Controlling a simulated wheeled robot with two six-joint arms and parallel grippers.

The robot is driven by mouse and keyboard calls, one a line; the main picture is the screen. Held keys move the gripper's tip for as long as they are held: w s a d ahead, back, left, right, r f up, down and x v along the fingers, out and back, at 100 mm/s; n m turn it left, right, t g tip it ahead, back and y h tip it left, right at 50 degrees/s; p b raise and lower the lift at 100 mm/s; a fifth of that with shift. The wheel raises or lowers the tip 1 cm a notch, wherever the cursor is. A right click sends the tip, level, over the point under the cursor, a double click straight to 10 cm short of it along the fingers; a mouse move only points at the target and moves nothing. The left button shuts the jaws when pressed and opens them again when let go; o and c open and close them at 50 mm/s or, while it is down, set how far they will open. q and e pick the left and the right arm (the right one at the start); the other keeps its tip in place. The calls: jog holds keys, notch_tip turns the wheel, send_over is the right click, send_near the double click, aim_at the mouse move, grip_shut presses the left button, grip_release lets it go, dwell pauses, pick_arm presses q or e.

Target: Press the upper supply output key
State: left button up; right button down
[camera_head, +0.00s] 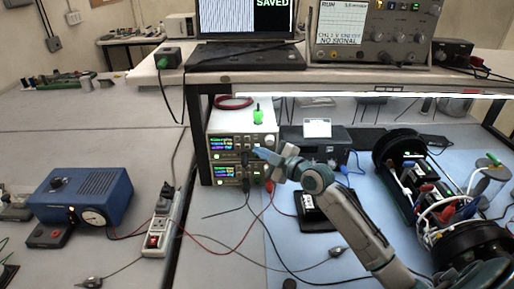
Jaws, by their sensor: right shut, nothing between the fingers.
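Two stacked power supplies stand under the shelf at the centre. The upper supply (226,143) has a lit display, small keys and a knob on its front. The lower supply (226,174) sits directly beneath it and also has a lit display. My right gripper (262,153) is shut and empty. Its tip is at the right side of the upper supply's front, near its lower edge. I cannot tell whether it touches a key. The gripper and arm hide part of that front's right side. My left gripper is not in view.
Black and red leads hang from the supplies onto the bench. A blue box with a dial (83,195) and a power strip (161,222) lie to the left. An open cylinder with wiring (408,170) stands right. A laptop (245,55) and oscilloscope (372,33) are on the shelf above.

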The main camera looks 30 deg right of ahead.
jog(key=shift+s+a+r+b, duration=0.15)
jog(key=shift+a+r+b, duration=0.2)
jog(key=shift+b, duration=0.2)
dwell(0.6)
jog(key=shift+f, duration=0.1)
